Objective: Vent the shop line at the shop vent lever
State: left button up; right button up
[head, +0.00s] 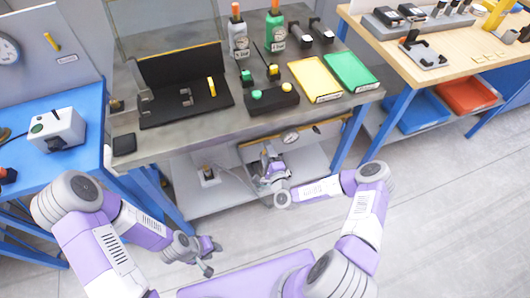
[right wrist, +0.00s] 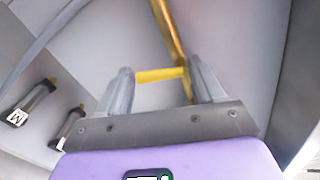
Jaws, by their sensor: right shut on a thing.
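A brass pipe (right wrist: 168,30) runs up behind the handle. In the head view, the gripper and arm hide the lever. I cannot read a label on it. My left gripper (head: 212,257) hangs empty in front of the bench, its fingers apart, away from everything.
The grey bench (head: 190,148) above holds a black fixture, button box, bottles, and yellow and green trays. A small device (head: 208,175) stands on the lower shelf (head: 205,202). The floor is clear.

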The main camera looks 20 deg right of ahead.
jog(key=shift+d+f+n, duration=0.1)
jog(key=shift+d+n, duration=0.2)
jog(key=shift+n, duration=0.9)
jog(key=o, duration=1)
jog(key=shift+s+d+p, duration=0.15)
jog(key=shift+s+p, duration=0.7)
jog(key=shift+s, duration=2.95)
